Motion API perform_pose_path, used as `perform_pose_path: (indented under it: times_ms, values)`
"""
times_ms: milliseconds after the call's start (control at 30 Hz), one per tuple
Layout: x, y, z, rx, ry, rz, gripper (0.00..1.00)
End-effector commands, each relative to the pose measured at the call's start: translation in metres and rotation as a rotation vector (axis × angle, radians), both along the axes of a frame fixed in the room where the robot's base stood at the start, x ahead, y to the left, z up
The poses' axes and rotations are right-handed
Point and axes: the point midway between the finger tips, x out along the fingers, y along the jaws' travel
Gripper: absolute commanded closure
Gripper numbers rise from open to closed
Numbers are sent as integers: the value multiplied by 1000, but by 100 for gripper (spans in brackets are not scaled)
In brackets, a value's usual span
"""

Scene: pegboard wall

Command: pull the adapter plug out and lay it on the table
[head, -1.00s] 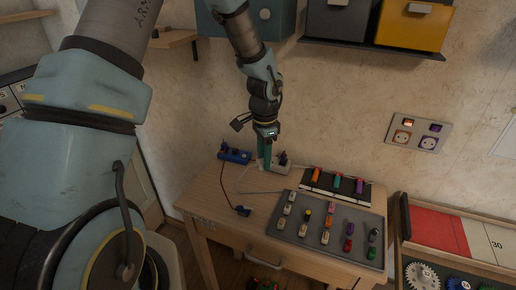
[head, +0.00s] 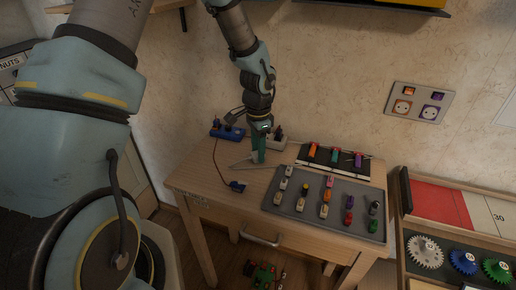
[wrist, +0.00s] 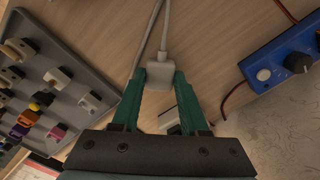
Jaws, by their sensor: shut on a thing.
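In the wrist view my gripper (wrist: 161,80) has its two green fingers shut on a white adapter plug (wrist: 160,71), with a pale cable (wrist: 165,25) running away from it. In the head view my gripper (head: 258,160) points down over the back part of the wooden table (head: 200,172), in front of a white socket box (head: 277,143). The plug is apart from that box. I cannot tell whether it touches the tabletop. The socket box is partly hidden behind the fingers in the wrist view (wrist: 168,117).
A blue box with a knob (head: 228,132) stands at the back left, its dark lead ending in a small block (head: 237,187). A grey tray (head: 312,222) with several plugs fills the right of the table. Bare wood shows at front left.

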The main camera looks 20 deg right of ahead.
Motion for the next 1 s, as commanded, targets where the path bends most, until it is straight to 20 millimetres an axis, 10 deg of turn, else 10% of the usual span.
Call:
perform_pose_path:
  times_ms: [367, 400, 667, 1000]
  values:
    - [0, 0, -5, -1, 0, 0, 100]
    - [0, 0, -5, -1, 0, 0, 52]
    - [0, 0, -5, 0, 0, 0, 23]
    - [0, 0, -3, 0, 0, 0, 21]
